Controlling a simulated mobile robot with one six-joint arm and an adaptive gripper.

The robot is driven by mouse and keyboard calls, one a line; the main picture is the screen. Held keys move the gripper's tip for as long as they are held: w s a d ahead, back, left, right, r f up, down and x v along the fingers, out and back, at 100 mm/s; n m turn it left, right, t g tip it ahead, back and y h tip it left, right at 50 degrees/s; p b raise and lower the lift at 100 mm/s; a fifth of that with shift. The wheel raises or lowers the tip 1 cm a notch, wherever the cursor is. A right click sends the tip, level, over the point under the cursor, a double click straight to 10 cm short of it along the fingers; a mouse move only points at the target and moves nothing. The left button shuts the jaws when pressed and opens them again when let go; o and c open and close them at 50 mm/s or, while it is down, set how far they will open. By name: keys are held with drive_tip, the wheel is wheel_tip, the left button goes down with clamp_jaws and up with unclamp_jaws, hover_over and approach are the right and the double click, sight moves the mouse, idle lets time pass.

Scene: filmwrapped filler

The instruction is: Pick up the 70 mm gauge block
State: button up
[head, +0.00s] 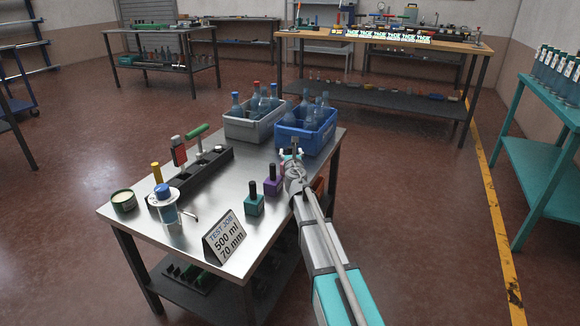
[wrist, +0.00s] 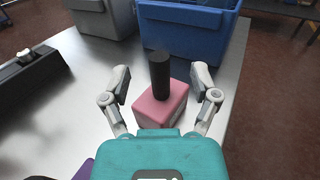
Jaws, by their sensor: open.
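Several gauge blocks with black upright handles stand on the steel table; no size marking is readable on them. A pink block (wrist: 163,106) with a black handle stands upright on the table in the wrist view. My gripper (wrist: 163,82) is open, with one finger on each side of this block and its handle, seemingly apart from both. In the head view my gripper (head: 291,155) is over the table's right part and mostly hides the pink block. A teal block (head: 254,203) and a purple block (head: 272,183) stand to its left.
A blue crate (head: 318,140) and a grey crate (head: 240,127) with bottles stand just beyond the gripper.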

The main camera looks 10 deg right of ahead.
sight(290, 149)
drive_tip(key=shift+w+d, duration=0.1)
drive_tip(key=shift+w, duration=1.65)
clamp_jaws()
